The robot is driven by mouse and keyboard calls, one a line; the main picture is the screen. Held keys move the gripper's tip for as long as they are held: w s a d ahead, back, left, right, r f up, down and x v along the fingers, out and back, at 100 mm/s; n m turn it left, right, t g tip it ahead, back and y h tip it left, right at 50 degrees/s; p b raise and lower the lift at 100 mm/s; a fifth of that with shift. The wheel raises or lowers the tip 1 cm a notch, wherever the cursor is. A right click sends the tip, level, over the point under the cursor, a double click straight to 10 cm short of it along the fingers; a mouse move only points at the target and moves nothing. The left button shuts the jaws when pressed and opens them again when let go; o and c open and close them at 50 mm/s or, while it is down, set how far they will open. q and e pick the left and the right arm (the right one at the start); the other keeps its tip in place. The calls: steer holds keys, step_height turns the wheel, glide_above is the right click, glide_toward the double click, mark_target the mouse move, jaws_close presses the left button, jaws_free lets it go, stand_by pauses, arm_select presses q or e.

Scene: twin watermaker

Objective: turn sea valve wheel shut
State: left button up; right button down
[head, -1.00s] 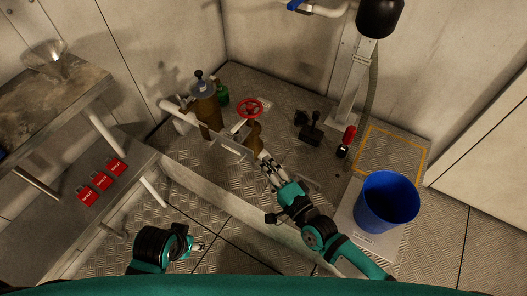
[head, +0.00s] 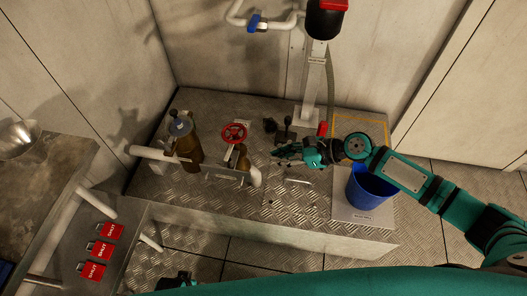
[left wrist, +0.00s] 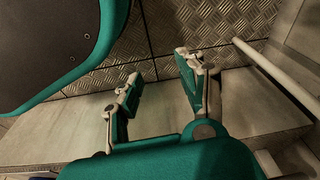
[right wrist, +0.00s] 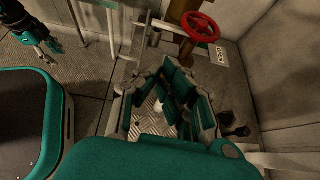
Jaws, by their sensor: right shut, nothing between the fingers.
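The red sea valve wheel (head: 234,133) sits on top of a bronze valve body (head: 238,158) on the raised tread-plate deck. It also shows at the top of the right wrist view (right wrist: 200,27), with a small white label (right wrist: 220,55) beside it. My right gripper (head: 279,155) is shut and empty, to the right of the wheel and apart from it. It also shows in the right wrist view (right wrist: 165,78). My left gripper (left wrist: 158,88) is open and empty over the floor, away from the wheel. Only a bit of the left arm shows at the head view's bottom edge.
A bronze strainer (head: 187,150) with a grey lid stands left of the valve, with a white pipe. A black pedal-like device (head: 285,130) and blue bucket (head: 370,187) are to the right. Red tags (head: 100,250) lie on the shelf at left. The deck's front is clear.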

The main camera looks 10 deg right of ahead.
mark_target(234, 142)
arm_select(q)
steer(key=w+r+b, duration=0.1)
steer(key=w+r, duration=0.2)
steer(key=r, duration=0.2)
steer(key=shift+d+r+b, duration=0.2)
steer(key=shift+r+b, duration=0.15)
steer(key=shift+b, duration=0.05)
arm_select(e)
steer(key=a+r+x, duration=0.1)
steer(key=x, duration=1.1)
steer(key=shift+w+r, duration=0.25)
steer(key=shift+r, duration=0.15)
arm_select(q)
steer(key=shift+w+r, duration=0.1)
steer(key=shift+w, duration=0.05)
